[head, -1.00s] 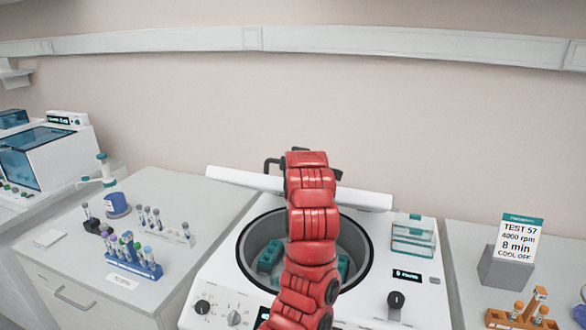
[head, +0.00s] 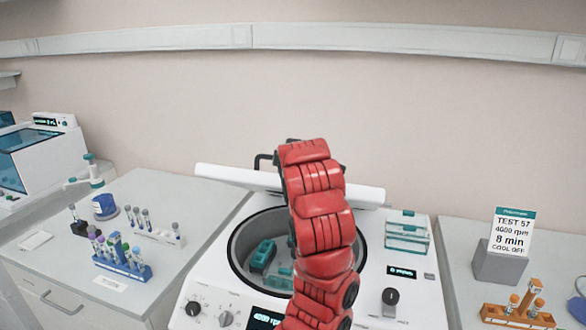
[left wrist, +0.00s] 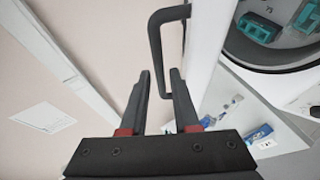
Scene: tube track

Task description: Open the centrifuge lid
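The centrifuge (head: 210,282) is white, with a round open bowl (head: 240,262) holding teal buckets (head: 263,256). Its lid (head: 232,175) stands raised behind the bowl, seen nearly edge-on as a white bar. The black lid handle (head: 262,161) shows behind it, partly hidden by my red left arm. In the left wrist view the handle (left wrist: 157,50) is a dark loop beside the white lid (left wrist: 207,40). My left gripper (left wrist: 161,73) is open, its two fingertips apart with the handle's bar appearing between them. In the head view it is hidden behind the arm. My right gripper is not in view.
Left of the centrifuge, a bench holds a blue tube rack (head: 125,264) and a white rack (head: 155,234). At right are a sign (head: 511,232) on a grey block and an orange rack (head: 515,317). A teal-lidded box (head: 407,235) sits on the centrifuge's right rear. The wall is behind.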

